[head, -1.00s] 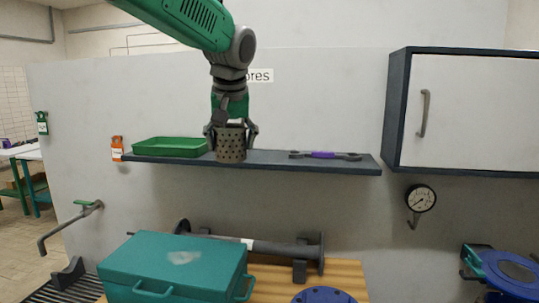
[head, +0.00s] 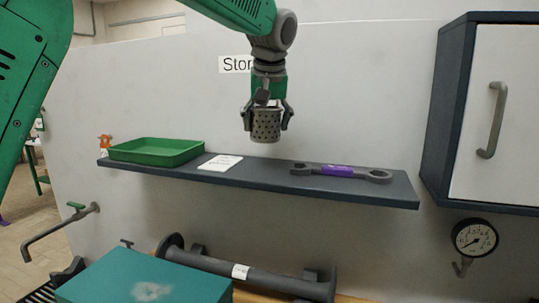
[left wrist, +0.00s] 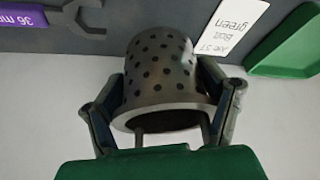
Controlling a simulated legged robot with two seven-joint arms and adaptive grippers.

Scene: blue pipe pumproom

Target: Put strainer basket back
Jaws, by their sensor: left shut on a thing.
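The strainer basket (head: 265,125) is a grey-brown perforated metal cylinder. My left gripper (head: 267,112) is shut on it, one finger on each side, and holds it upright above the dark wall shelf (head: 240,176), apart from it in the head view. In the left wrist view the basket (left wrist: 162,75) sits between the two fingers of the gripper (left wrist: 165,105), its wide rim toward the palm and its holes clear to see. My right gripper is not in view.
On the shelf are a green tray (head: 157,152), a white card (head: 220,163) and a wrench with a purple band (head: 340,172). A wall cabinet (head: 495,130) and a gauge (head: 474,238) are at the right. Below are a teal box (head: 145,277) and a flanged pipe (head: 250,270).

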